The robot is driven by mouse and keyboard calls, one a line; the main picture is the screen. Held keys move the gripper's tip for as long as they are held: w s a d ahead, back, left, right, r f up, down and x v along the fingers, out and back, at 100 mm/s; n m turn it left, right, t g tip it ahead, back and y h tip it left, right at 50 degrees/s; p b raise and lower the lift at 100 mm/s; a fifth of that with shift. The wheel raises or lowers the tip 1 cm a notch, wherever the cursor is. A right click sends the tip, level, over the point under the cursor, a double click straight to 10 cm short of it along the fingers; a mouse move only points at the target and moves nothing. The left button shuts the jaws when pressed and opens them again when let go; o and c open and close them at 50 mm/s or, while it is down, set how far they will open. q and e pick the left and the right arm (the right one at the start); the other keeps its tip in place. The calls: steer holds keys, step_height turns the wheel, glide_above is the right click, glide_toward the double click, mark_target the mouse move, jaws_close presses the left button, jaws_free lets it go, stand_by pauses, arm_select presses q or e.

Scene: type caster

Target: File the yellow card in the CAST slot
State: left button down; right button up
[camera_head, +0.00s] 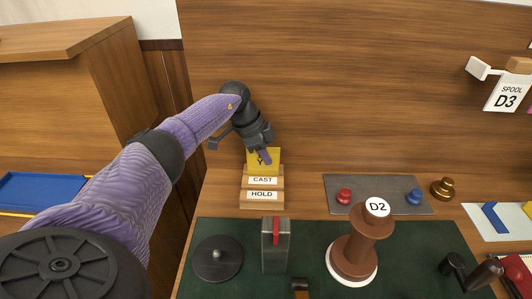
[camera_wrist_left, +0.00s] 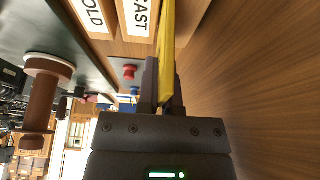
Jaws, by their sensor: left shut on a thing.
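The yellow card (camera_head: 262,160) stands roughly upright at the back of the wooden card holder, just behind the CAST label (camera_head: 262,180). My left gripper (camera_head: 264,155) reaches down from above and is shut on the card. In the left wrist view the yellow card (camera_wrist_left: 168,50) runs edge-on between the fingers, beside the CAST label (camera_wrist_left: 139,15). The HOLD label (camera_head: 262,195) is on the front tier of the wooden holder (camera_head: 248,203). The card's lower edge is hidden behind the CAST tier, so I cannot tell how deep it sits. My right gripper is not in view.
A green mat (camera_head: 205,285) in front carries a round black disc (camera_head: 218,258), a metal block with a red strip (camera_head: 275,245) and a brown spool marked D2 (camera_head: 357,250). A grey pad (camera_head: 378,187) with red and blue knobs lies right. The wooden back panel (camera_head: 350,80) rises close behind.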

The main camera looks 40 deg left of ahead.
mark_target(269, 148)
arm_select(q)
steer(key=shift+f+b, duration=0.3)
steer(key=shift+f, duration=0.5)
steer(key=c, duration=0.7)
jaws_free()
step_height(269, 148, up, 6)
steer(key=p, duration=0.6)
steer(key=shift+r, duration=0.2)
steer(key=shift+f, duration=0.2)
